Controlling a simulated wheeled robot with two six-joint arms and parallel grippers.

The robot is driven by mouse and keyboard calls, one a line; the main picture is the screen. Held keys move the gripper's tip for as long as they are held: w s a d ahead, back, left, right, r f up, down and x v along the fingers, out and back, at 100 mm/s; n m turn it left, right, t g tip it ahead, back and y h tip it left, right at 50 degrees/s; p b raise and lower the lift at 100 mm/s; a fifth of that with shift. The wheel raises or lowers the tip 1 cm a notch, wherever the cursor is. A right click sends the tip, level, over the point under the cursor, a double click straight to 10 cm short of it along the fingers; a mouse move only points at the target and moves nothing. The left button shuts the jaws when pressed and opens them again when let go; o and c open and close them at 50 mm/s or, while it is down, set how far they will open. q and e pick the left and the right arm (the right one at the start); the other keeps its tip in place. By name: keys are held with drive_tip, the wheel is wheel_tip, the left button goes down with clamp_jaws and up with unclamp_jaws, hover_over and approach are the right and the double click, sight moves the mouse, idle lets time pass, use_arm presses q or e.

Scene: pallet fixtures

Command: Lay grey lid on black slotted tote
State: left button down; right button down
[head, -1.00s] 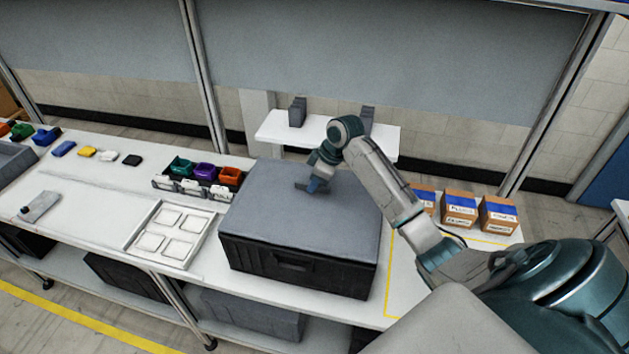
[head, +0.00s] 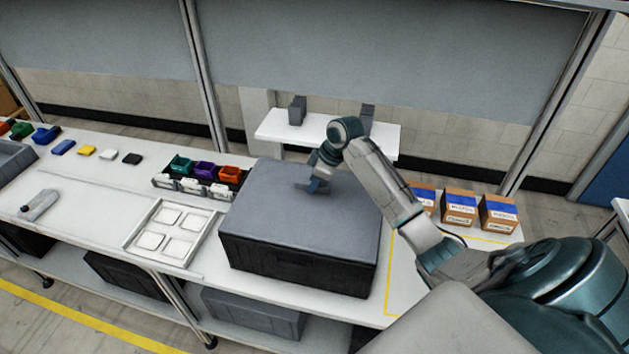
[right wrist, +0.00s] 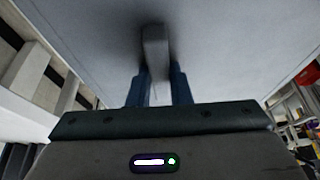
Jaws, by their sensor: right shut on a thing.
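The grey lid (head: 270,215) is a broad flat slab lying level over the black slotted tote (head: 300,269) in the middle of the table. Its edges look in line with the tote's walls, and I see no clear gap at the front. The far side is partly hidden by my arm. My right gripper (head: 317,186) is above the lid, shut on the lid's raised grip. In the right wrist view the grip (right wrist: 155,50) stands between the blue fingertips (right wrist: 159,88), with the lid's surface (right wrist: 225,35) filling the upper picture. My left gripper is not in view.
A white tray with square pockets (head: 190,208) stands close left of the tote, with small coloured bins (head: 204,171) behind it. Cardboard boxes (head: 459,208) stand to the right. A grey bottle-like object (head: 38,205) lies far left. A small white shelf (head: 275,128) is behind.

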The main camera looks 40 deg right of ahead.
drive_tip(key=shift+f, duration=0.35)
idle(0.3)
drive_tip(key=c, duration=1.3)
unclamp_jaws()
drive_tip(key=shift+o, duration=0.2)
drive_tip(key=shift+s+d+r+b, duration=0.1)
drive_tip(key=shift+s+r+b, duration=0.05)
drive_tip(key=shift+r+b, duration=0.15)
drive_tip(key=b+v, duration=0.3)
drive_tip(key=v, duration=0.6)
drive_tip(key=shift+d, duration=0.1)
drive_tip(key=shift+s+r+b, duration=0.15)
drive_tip(key=shift+r+b, duration=0.2)
drive_tip(key=shift+r, duration=0.2)
